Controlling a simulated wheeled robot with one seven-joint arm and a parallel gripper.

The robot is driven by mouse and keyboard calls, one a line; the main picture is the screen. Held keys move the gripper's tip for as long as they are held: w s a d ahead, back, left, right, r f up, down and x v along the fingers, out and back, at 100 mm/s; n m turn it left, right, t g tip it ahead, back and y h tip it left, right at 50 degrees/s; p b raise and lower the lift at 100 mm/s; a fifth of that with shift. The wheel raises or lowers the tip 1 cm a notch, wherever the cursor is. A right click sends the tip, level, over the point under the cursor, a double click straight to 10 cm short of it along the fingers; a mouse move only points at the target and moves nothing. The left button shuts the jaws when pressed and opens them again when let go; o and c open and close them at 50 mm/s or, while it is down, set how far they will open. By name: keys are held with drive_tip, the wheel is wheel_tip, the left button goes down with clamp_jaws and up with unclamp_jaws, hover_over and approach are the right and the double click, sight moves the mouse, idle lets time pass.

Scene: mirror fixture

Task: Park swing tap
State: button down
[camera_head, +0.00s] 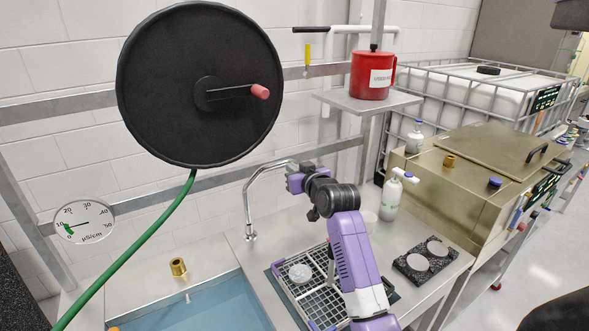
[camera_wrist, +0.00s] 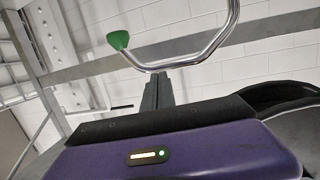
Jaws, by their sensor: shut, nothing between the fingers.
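The swing tap (camera_head: 247,200) is a bent chrome tube beside the basin, by the wall, in the head view. In the wrist view its chrome tube (camera_wrist: 205,57) crosses above my gripper and has a green end piece (camera_wrist: 118,40) at left. My gripper (camera_wrist: 157,82) is shut and empty, with its dark fingertips close to the low bend of the tube. I cannot tell whether they touch. In the head view my purple wrist is right by the tube's upper right end, and the fingertips are not clear.
A water-filled basin (camera_head: 222,305) lies at the lower left. A black hose reel (camera_head: 160,90) hangs above it, with a green hose (camera_head: 130,262). A rack tray (camera_head: 290,290) is below my arm. A pump bottle (camera_head: 391,200) and a shelf (camera_head: 350,103) with a red can (camera_head: 368,88) stand at right.

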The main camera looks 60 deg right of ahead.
drive_tip(key=d+b+v, duration=0.1)
drive_tip(key=v, duration=0.9)
drive_tip(key=shift+s+a+b, duration=0.2)
drive_tip(key=shift+s+b, duration=0.1)
drive_tip(key=shift+s, duration=0.3)
drive_tip(key=shift+r, duration=0.1)
wheel_tip(320, 180, up, 4)
drive_tip(key=m+h, duration=0.1)
drive_tip(key=h, duration=0.1)
drive_tip(key=s+a+f+n+t+y, duration=0.1)
drive_tip(key=s+a+f+t, duration=0.15)
drive_tip(key=a, duration=0.65)
drive_tip(key=s+a+f+n+t+y, duration=0.1)
drive_tip(key=s+a+f, duration=0.25)
drive_tip(key=a, duration=0.55)
drive_tip(key=s+a+f+n+t+y, duration=0.15)
drive_tip(key=a+f, duration=0.25)
drive_tip(key=a, duration=0.5)
drive_tip(key=s+a+f+n+g+y, duration=0.1)
drive_tip(key=s+a+f+n+y, duration=0.1)
drive_tip(key=s+a, duration=0.6)
drive_tip(key=s+a+f+n+g+y, duration=0.1)
drive_tip(key=s+a+f+n+y, duration=0.2)
drive_tip(key=s+a+f+y, duration=0.2)
drive_tip(key=s+a+y, duration=0.1)
drive_tip(key=s+a, duration=0.2)
drive_tip(key=shift+g, duration=0.3)
